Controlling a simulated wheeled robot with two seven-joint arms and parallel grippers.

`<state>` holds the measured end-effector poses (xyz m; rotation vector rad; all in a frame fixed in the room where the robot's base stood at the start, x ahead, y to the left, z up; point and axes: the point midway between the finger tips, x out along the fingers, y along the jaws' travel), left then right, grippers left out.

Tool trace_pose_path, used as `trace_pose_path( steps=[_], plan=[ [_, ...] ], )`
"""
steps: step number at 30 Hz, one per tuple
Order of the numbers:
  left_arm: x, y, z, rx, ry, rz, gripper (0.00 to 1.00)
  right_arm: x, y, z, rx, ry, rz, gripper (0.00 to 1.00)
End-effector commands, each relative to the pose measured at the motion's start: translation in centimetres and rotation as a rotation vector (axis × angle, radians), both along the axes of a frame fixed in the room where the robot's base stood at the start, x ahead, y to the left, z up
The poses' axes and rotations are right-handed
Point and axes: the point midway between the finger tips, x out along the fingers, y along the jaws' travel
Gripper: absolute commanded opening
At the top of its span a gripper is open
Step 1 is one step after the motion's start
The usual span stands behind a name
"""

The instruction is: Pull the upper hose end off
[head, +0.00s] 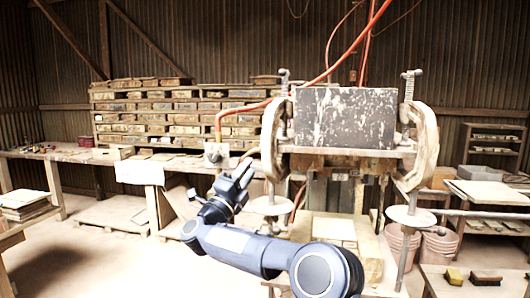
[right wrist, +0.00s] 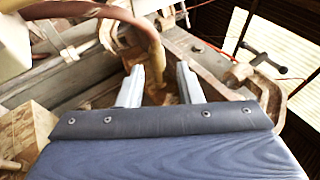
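An orange hose (head: 330,70) comes down from the top, bends left behind the press and turns down to a small grey box-like fitting (head: 216,153) on the bench. A shorter reddish hose (head: 249,153) shows between fitting and press. My right gripper (head: 246,170) is in front of and right of the fitting. In the right wrist view, the right gripper (right wrist: 160,70) is open, its two pale fingers apart. A tan-orange hose (right wrist: 151,38) curves down into the gap between them; its lower end is dim. I cannot tell whether the fingers touch it. My left gripper is out of view.
The press (head: 345,118), with a dark block and curved side clamps, stands close to the right of my right gripper. A long bench (head: 100,155) runs left. Stacked tiles fill the shelves (head: 180,110) behind. Buckets (head: 437,245) stand at right.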

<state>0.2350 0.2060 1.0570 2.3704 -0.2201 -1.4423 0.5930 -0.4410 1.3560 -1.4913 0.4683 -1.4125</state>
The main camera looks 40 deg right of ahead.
Motion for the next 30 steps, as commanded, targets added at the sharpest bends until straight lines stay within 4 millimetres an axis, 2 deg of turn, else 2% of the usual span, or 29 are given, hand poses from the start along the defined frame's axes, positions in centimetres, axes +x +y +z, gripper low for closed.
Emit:
trace_pose_path(
  steps=[5, 18, 22, 30],
  plan=[
    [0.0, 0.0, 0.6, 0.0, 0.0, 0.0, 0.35, -0.4, -1.2, -0.3, 0.028, -0.041, -0.059, 0.32],
    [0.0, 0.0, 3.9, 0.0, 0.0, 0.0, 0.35, 0.7, -6.4, 3.1, 0.026, -0.04, -0.057, 0.32],
    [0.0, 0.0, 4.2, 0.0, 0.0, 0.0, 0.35, 0.9, -7.1, 3.3, 0.027, -0.039, -0.055, 0.32],
    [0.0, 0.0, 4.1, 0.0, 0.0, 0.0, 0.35, 0.9, -7.2, 3.3, 0.025, -0.039, -0.055, 0.32]
  ],
)
